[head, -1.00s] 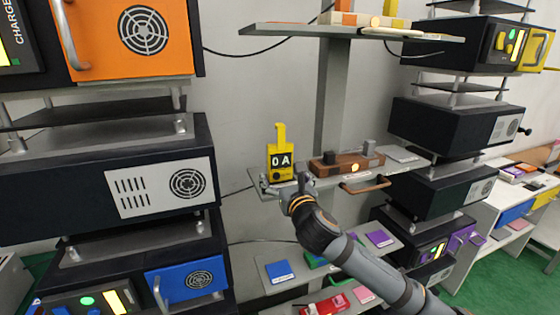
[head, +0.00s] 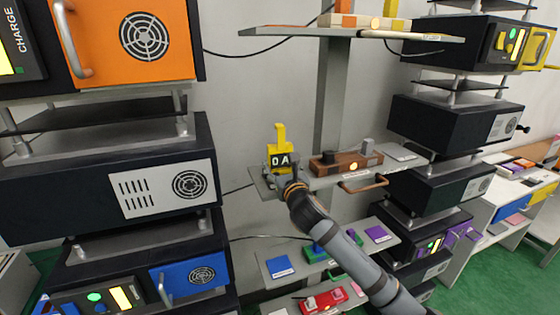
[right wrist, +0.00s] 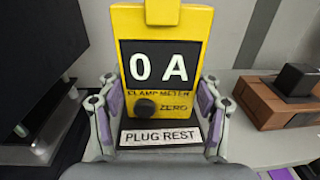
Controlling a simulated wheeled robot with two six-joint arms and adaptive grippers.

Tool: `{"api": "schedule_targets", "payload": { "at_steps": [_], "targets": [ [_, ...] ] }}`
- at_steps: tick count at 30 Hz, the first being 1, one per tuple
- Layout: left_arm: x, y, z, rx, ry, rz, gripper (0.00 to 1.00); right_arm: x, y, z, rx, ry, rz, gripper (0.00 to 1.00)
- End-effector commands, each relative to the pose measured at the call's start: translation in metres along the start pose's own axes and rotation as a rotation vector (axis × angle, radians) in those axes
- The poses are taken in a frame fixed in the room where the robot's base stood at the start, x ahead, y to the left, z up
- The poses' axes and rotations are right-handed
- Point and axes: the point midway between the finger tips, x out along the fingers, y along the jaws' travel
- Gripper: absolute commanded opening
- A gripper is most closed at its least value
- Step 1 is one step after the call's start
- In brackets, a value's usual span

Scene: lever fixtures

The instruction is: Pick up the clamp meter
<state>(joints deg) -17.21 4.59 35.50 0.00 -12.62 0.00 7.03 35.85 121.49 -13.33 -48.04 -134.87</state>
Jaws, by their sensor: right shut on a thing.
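The yellow clamp meter (head: 280,152) stands upright on the left end of the grey middle shelf (head: 325,180). Its black display reads "0 A", with a dark knob below. In the right wrist view the clamp meter (right wrist: 190,22) sits between the two fingers of my right gripper (right wrist: 157,110). The fingers, with purple pads, are closed on its sides near its base. A white "PLUG REST" label (right wrist: 160,138) lies in front of the meter. In the head view my right gripper (head: 279,180) is partly hidden by its own wrist. My left gripper is not in view.
A higher shelf (head: 350,34) hangs above, and a lower shelf (head: 355,249) holds coloured items. Stacked dark equipment (head: 110,170) stands left; more stacks (head: 445,125) stand right.

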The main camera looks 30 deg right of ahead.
Motion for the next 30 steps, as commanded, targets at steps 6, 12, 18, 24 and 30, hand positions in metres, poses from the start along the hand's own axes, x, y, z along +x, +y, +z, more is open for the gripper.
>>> {"api": "schedule_targets", "payload": {
  "at_steps": [6, 12, 18, 24, 30],
  "targets": [
    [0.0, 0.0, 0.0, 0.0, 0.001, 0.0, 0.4, 0.0, 0.0, 0.0, 0.0, 0.0, 0.0, 0.26],
    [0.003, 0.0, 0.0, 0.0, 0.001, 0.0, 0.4, 0.0, 0.0, 0.017, 0.0, -0.006, 0.0, 0.26],
    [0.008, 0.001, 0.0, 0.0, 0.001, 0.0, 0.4, 0.0, 0.0, 0.065, 0.003, -0.008, 0.0, 0.26],
    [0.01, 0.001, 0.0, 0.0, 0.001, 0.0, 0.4, 0.0, 0.0, 0.095, 0.002, -0.003, -0.001, 0.26],
    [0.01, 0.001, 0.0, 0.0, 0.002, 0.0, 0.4, 0.0, 0.0, 0.101, 0.001, 0.0, 0.0, 0.26]
  ]
}}
